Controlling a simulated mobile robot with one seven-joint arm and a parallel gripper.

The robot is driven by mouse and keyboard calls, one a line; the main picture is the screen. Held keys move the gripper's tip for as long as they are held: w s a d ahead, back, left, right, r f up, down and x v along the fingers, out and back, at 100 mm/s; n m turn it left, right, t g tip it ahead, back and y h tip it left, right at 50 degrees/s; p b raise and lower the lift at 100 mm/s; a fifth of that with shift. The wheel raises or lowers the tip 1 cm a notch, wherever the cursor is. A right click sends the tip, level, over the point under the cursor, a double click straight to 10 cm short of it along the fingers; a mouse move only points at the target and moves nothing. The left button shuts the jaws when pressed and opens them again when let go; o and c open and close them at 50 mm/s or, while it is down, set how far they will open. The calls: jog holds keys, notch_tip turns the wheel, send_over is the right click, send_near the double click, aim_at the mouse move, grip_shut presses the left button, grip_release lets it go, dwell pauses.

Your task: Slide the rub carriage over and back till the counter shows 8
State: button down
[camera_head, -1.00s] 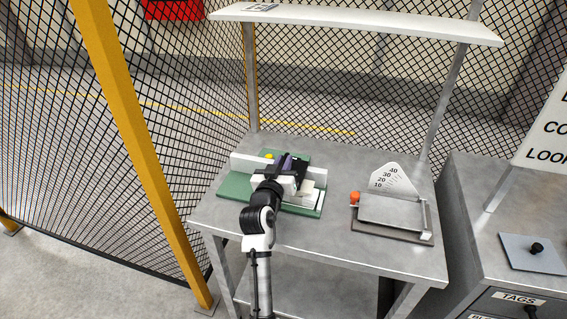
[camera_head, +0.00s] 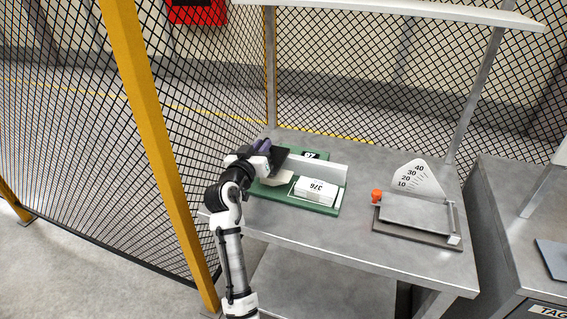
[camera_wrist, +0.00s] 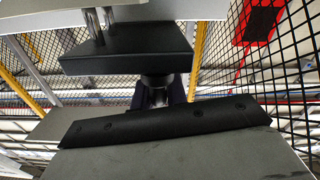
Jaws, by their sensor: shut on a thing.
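The rub machine has a green base (camera_head: 328,209) with a pale upright rail (camera_head: 325,170) along it. A small black counter (camera_head: 310,155) behind the rail appears to read 07. My gripper (camera_head: 272,158) is shut on the rub carriage (camera_head: 262,146), whose purple part shows beside the black fingers. The carriage stands near the left end of the base. In the wrist view the two dark fingers of my gripper (camera_wrist: 150,85) show with a dark purple piece of the carriage (camera_wrist: 176,90) between them. Much of the carriage is hidden.
A white block with printed digits (camera_head: 316,190) lies on the right part of the base. A grey device with an orange knob and a scale plate (camera_head: 418,178) stands at the table's right. The grey table (camera_head: 355,235) is bare between them. A mesh fence with a yellow post (camera_head: 150,130) is close at left.

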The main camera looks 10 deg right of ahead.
jog(key=w+a, duration=0.1)
jog(key=w+a+b, duration=0.1)
jog(key=a, duration=0.1)
jog(key=shift+w+a+r, duration=0.1)
jog(key=shift+w+a, duration=0.05)
jog(key=shift+a, duration=0.05)
jog(key=c, duration=1.5)
grip_release()
jog(key=shift+a, duration=0.1)
jog(key=shift+o, duration=0.2)
jog(key=b+v, duration=0.3)
jog(key=v, duration=1)
jog(key=shift+s+a, duration=0.2)
jog(key=shift+s, duration=0.1)
